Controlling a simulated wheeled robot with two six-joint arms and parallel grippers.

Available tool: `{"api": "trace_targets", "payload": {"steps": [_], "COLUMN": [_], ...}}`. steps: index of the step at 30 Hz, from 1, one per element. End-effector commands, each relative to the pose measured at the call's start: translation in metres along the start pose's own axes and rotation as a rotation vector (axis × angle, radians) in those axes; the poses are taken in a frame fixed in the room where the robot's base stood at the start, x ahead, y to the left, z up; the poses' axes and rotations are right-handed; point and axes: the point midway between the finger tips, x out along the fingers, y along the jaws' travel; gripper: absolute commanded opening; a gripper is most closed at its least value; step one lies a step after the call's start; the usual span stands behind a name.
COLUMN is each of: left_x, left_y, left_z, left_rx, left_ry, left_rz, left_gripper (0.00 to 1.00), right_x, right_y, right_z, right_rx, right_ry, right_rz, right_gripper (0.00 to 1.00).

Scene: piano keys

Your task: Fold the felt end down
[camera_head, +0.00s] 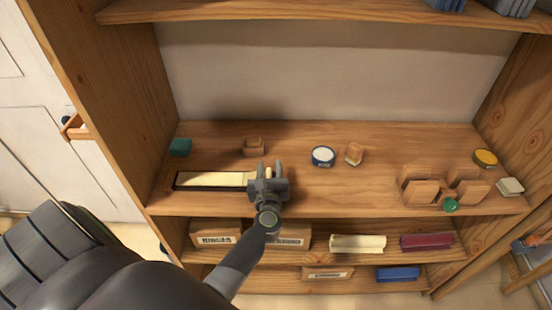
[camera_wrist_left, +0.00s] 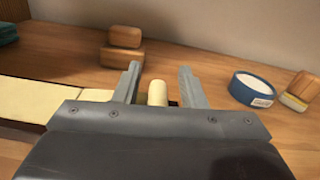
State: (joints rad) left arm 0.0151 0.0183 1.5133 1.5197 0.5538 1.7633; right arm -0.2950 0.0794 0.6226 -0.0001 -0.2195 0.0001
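A long cream strip (camera_head: 215,180) with a dark border lies on the left of the middle shelf; its pale surface also shows at the left of the left wrist view (camera_wrist_left: 25,97). My left gripper (camera_head: 268,167) is over its right end. In the left wrist view the two fingers (camera_wrist_left: 160,85) stand apart, open. A cream, round-topped piece (camera_wrist_left: 157,93), perhaps the raised felt end, shows between them with gaps on both sides. The gripper body hides its lower part and its join with the strip. My right gripper is not in view.
Behind the gripper is a stack of small wooden blocks (camera_head: 254,146). A blue-rimmed white tin (camera_head: 323,156) and a wood-topped block (camera_head: 354,153) stand to the right. A teal block (camera_head: 180,147) is at left, several wooden blocks (camera_head: 420,190) at right. Another shelf board (camera_head: 330,12) overhangs above.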

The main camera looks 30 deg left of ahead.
Motion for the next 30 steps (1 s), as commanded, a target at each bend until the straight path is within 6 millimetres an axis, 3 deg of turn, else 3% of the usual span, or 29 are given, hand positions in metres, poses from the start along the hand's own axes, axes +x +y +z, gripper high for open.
{"api": "trace_targets", "payload": {"steps": [9, 18, 26, 30], "left_x": [0.0003, 0.0003, 0.0004, 0.0006], "left_y": [0.0019, 0.0017, 0.0019, 0.0046], "left_z": [-0.0002, -0.0001, 0.0004, 0.0067], "left_rx": [0.001, 0.001, -0.004, -0.088], "left_ry": [0.0, 0.0, 0.0, -0.003], "left_rz": [0.0, 0.0, 0.0, 0.0], "left_gripper": [0.37, 0.0, 0.0, 0.0], "right_x": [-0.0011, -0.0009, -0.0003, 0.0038], "right_y": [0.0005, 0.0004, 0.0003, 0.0], "right_z": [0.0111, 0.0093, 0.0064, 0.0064], "right_rx": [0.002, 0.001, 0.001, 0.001], "right_ry": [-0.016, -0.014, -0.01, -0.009], "right_rz": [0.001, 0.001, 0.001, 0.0], "right_gripper": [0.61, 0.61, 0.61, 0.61]}}
